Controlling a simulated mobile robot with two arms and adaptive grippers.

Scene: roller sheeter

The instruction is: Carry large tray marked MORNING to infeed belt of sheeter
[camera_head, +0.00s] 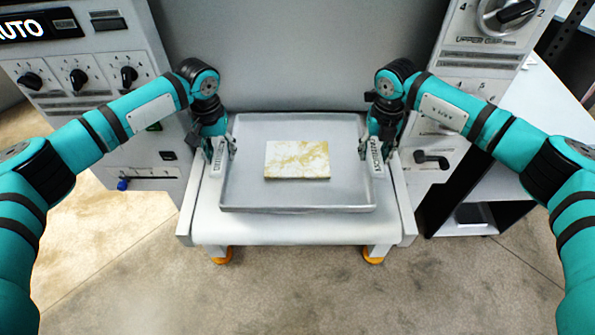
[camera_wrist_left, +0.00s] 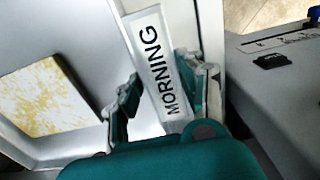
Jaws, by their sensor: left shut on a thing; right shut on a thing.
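The large grey tray (camera_head: 243,190) is in the middle of the head view, over the white infeed belt (camera_head: 290,228) of the sheeter. I cannot tell whether it rests on the belt or hangs just above it. A pale slab with yellow marbling (camera_head: 297,160) lies in the tray. My left gripper (camera_head: 221,153) is shut on the tray's left side, and my right gripper (camera_head: 379,153) is shut on its right side. In the left wrist view the fingers straddle a white label reading MORNING (camera_wrist_left: 160,62), beside the slab (camera_wrist_left: 45,100).
The sheeter's left panel with knobs (camera_head: 78,78) and right panel with a large dial (camera_head: 507,14) flank the belt. A dark open shelf (camera_head: 480,205) stands to the right. The floor (camera_head: 300,295) in front of the belt is clear.

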